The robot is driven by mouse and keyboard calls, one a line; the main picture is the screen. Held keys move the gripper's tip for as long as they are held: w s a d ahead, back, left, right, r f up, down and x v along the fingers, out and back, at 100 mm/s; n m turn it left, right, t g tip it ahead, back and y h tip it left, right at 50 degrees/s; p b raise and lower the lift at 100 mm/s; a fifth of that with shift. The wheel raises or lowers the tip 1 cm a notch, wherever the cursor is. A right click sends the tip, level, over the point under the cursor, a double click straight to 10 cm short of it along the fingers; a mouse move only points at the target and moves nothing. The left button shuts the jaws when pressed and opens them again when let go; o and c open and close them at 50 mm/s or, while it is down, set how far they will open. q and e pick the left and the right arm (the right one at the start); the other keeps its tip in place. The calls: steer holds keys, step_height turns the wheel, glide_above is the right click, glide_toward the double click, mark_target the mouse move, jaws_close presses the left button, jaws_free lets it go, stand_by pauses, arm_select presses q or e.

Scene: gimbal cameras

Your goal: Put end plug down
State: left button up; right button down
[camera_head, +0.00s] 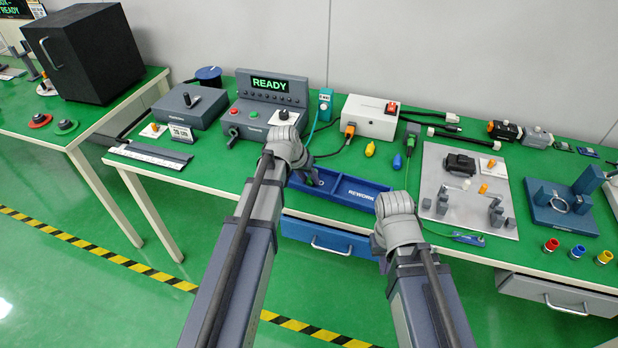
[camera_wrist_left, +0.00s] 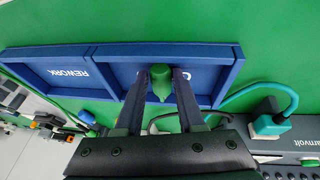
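The green end plug (camera_wrist_left: 161,82) sits between the fingertips of my left gripper (camera_wrist_left: 160,84), which appear closed on its sides. The plug also shows small in the head view (camera_head: 309,182). Gripper and plug are at the left compartment of the blue tray (camera_head: 347,201), whose lettering is mostly hidden; the right compartment reads REWORK. In the left wrist view the tray (camera_wrist_left: 91,50) lies behind the plug; I cannot tell whether the plug touches its floor. My right gripper (camera_head: 398,215) is right of the tray, its fingers hidden by my wrist.
A yellow plug (camera_head: 370,149) and a blue plug (camera_head: 397,162) lie behind the tray. The READY control box (camera_head: 265,105) stands behind left, with a teal device (camera_head: 325,104) and cable nearby. A grey fixture plate (camera_head: 468,215) is on the right. The REWORK compartment looks empty.

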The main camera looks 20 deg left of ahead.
arm_select(q)
steer(key=shift+a, duration=0.1)
steer(key=shift+s+r+p, duration=0.1)
steer(key=shift+r+p, duration=0.4)
steer(key=shift+p, duration=0.05)
steer(key=p+v, duration=1)
steer(key=v, duration=0.1)
steer(key=s+d+f+m+g+y, duration=0.1)
steer(key=s+d+m+g+y, duration=0.1)
steer(key=s+d, duration=1.4)
steer(key=s+g+y, duration=0.1)
steer(key=s+g, duration=0.1)
steer(key=shift+f+m+g+y, duration=0.2)
steer(key=shift+m+g+y, duration=0.1)
steer(key=shift+m+y, duration=0.1)
steer(key=shift+s+d, duration=0.1)
steer(key=shift+c, duration=0.3)
